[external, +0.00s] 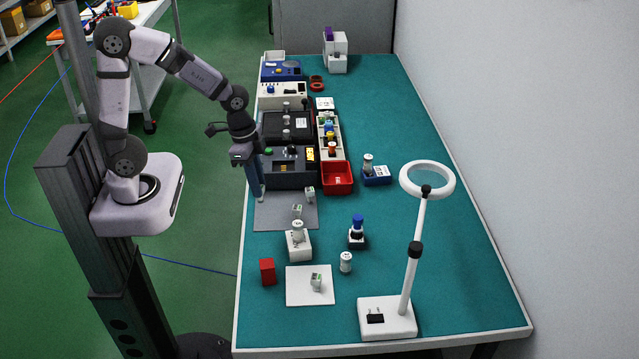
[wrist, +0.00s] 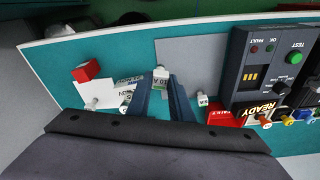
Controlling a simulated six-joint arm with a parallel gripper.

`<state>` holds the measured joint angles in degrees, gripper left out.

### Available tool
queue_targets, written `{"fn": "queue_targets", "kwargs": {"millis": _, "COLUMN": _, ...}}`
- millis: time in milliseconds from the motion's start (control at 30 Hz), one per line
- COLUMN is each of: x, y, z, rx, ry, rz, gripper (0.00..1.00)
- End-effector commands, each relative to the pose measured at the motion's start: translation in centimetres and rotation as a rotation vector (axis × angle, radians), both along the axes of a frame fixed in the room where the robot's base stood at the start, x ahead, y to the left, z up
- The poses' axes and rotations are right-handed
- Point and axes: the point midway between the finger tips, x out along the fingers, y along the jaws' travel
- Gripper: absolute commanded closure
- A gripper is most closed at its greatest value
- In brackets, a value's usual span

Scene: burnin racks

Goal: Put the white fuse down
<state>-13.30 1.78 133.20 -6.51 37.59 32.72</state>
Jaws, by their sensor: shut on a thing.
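The white fuse (wrist: 160,74), with a dark "10 A" marking, sits between my fingertips in the wrist view. My gripper (wrist: 167,88) is shut on it. In the external view my gripper (external: 259,190) points down over the left edge of the grey mat (external: 275,219), beside the front of the dark test unit. The fuse is mostly hidden there by my fingers, and I cannot tell how far it is above the mat.
The dark test unit (external: 290,179) and red bin (external: 338,178) are behind. A white block (external: 298,246), red block (external: 267,271), white pad (external: 296,298) and magnifier lamp (external: 386,318) stand nearer.

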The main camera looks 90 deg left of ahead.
Motion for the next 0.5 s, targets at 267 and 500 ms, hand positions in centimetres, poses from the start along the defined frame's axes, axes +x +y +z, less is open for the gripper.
{"fn": "queue_targets", "kwargs": {"millis": 267, "x": 0.5, "y": -5.2, "z": -0.4, "rx": 0.001, "ry": 0.000, "rz": -0.166, "gripper": 1.00}}
{"fn": "queue_targets", "kwargs": {"millis": 500, "x": 1.6, "y": -12.9, "z": 0.4, "rx": 0.001, "ry": -0.003, "rz": -0.404, "gripper": 1.00}}
